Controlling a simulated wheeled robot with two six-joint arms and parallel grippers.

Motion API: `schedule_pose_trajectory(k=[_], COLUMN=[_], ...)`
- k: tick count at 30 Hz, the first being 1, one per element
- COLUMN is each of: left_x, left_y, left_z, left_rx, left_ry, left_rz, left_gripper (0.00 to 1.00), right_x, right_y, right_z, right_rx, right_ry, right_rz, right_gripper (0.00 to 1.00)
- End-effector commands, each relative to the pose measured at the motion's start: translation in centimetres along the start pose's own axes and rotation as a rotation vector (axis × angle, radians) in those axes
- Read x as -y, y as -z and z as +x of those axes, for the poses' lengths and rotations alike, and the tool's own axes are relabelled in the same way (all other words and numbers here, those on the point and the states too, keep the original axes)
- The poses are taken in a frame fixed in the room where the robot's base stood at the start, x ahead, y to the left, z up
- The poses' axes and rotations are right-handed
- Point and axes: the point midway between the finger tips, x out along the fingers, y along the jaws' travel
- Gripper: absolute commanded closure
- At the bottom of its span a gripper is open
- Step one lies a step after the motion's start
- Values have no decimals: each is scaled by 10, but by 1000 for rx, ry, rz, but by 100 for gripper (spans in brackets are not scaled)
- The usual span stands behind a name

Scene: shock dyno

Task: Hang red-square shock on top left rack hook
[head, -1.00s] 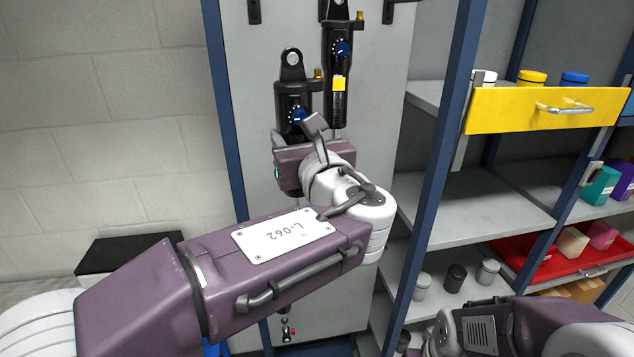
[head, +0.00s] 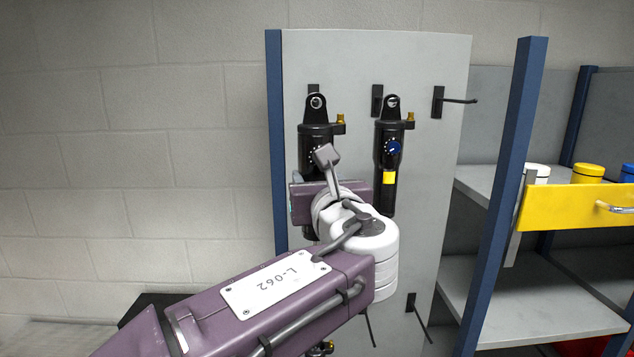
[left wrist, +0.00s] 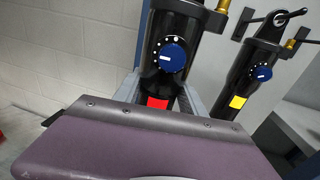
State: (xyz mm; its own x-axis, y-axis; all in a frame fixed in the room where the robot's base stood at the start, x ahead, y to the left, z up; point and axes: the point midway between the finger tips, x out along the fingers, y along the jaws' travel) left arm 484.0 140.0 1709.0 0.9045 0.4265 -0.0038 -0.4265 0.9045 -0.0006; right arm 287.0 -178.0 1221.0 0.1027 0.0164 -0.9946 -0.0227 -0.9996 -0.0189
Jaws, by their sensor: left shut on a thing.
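The red-square shock (head: 317,137) is black with a top eye, a brass fitting and a blue knob. It stands upright before the grey rack panel (head: 345,65). Its red square (left wrist: 158,102) shows in the left wrist view. My left gripper (left wrist: 163,88) is shut on its body; in the head view the gripper (head: 313,178) partly hides it. The eye is in front of the top left hook (head: 313,88), whose base plate shows just above; I cannot tell whether the hook passes through the eye. My right gripper is not in view.
A yellow-square shock (head: 388,160) hangs on the middle top hook (head: 377,95), close to the right. The right top hook (head: 450,101) is empty. A blue post (head: 505,190) and a shelf with a yellow drawer (head: 575,208) stand to the right. The left wall is clear.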

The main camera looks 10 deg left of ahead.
Motion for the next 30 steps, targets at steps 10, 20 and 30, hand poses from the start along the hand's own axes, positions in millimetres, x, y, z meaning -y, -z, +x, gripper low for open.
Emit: schedule_pose_trajectory(k=[10,20,30], left_x=[3,3,2], left_y=[-3,-10,-10], left_z=[21,21,21], left_rx=[5,6,6], left_ry=[0,-3,-4], left_rz=[-2,-2,-2], left_gripper=[100,100,100], right_x=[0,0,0], right_y=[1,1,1], right_z=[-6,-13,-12], right_rx=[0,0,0], right_ry=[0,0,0], right_rz=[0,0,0], right_gripper=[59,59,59])
